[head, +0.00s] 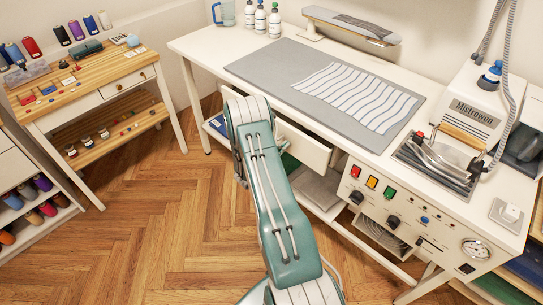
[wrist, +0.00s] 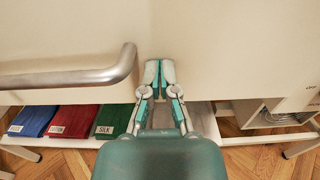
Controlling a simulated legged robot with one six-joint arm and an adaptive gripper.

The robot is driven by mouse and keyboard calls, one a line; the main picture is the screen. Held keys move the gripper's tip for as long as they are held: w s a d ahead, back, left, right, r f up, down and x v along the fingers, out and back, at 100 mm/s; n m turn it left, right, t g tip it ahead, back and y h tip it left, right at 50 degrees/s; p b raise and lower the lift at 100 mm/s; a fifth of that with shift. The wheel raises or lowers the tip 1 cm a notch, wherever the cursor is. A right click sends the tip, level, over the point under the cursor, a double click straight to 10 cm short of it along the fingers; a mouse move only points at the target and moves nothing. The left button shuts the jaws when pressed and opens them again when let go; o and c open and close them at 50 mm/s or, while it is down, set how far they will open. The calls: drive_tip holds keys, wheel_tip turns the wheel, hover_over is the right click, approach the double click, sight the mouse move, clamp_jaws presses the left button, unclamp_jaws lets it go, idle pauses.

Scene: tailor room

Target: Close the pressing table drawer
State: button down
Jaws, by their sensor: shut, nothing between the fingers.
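The white pressing table (head: 440,165) stands across the middle and right of the head view. Its drawer front (head: 305,146) appears to stand out from under the tabletop edge, partly hidden behind my arm. In the wrist view the pale drawer front (wrist: 100,30) fills the upper part, with a curved metal handle (wrist: 75,78) at left. My gripper (wrist: 159,68) is shut and empty, its fingertips at the drawer front just right of the handle. I cannot tell whether they touch it.
Folded blue (wrist: 33,120), red (wrist: 73,120) and green (wrist: 114,120) cloths lie on the shelf below. A control panel (head: 405,215) is right of the drawer. A wooden-topped sewing table (head: 90,75) stands at left. The wood floor (head: 150,220) between is clear.

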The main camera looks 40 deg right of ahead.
sight(290, 140)
drive_tip(key=d, duration=0.4)
drive_tip(key=shift+w+r, duration=0.1)
drive_tip(key=shift+d, duration=0.1)
idle(0.3)
drive_tip(key=shift+w+a, duration=0.15)
drive_tip(key=shift+a, duration=0.2)
drive_tip(key=a, duration=1.3)
drive_tip(key=shift+s+a, duration=0.25)
drive_tip(key=shift+s, duration=0.1)
